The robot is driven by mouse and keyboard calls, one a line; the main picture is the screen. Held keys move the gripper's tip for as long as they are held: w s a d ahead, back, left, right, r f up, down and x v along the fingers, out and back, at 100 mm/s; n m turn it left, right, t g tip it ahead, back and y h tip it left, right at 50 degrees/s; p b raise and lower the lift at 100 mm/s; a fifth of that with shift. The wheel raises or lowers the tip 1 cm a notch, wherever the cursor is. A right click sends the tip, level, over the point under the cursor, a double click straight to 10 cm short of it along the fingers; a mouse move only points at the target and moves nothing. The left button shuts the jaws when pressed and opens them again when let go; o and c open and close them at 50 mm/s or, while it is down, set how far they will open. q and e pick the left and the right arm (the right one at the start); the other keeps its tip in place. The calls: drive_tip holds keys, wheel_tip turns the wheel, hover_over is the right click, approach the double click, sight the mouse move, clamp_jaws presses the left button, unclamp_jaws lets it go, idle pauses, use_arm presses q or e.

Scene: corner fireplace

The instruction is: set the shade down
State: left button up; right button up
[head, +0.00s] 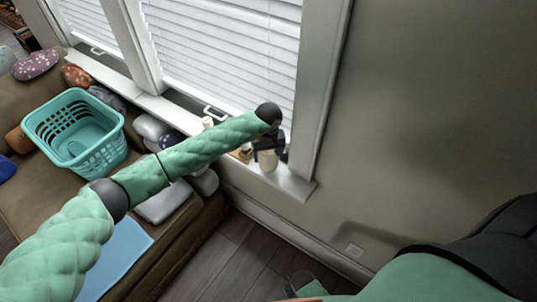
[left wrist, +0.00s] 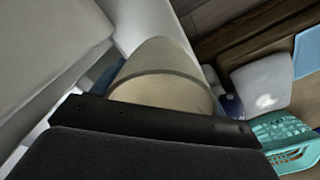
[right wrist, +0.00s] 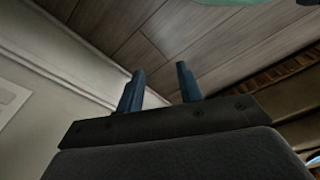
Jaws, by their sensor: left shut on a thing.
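The shade, a beige, rounded cylinder with a darker band, fills the middle of the left wrist view (left wrist: 160,92). In the head view it shows as a small cream shape (head: 267,160) under my left gripper (head: 269,147), at the window sill. My left gripper is shut on it, with a blue finger on each side in the left wrist view. Whether its bottom touches the sill is hard to tell. My right gripper (right wrist: 158,88) has its two blue fingers apart with nothing between them, over the floor near the wall.
The white window sill (head: 290,182) has small objects beside the shade, partly hidden by my left arm. A brown sofa (head: 25,200) with cushions and a turquoise basket (head: 75,165) stands left. Wood floor (head: 225,262) lies below; a bare wall (head: 430,110) is right.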

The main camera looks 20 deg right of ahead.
use_arm(q)
drive_tip(key=o, duration=1)
drive_tip(key=shift+o, duration=0.2)
use_arm(e)
drive_tip(key=shift+s+a+r, duration=0.1)
drive_tip(key=shift+s+r, duration=0.05)
drive_tip(key=shift+r, duration=0.1)
drive_tip(key=shift+f, duration=0.1)
use_arm(q)
drive_tip(key=shift+r, duration=0.6)
wheel_tip(320, 180, up, 11)
drive_tip(key=b, duration=0.3)
drive_tip(key=shift+b, duration=0.35)
use_arm(e)
drive_tip(key=w+a+r, duration=0.2)
drive_tip(key=w+r, duration=0.1)
drive_tip(key=r, duration=0.9)
drive_tip(key=shift+r, duration=0.15)
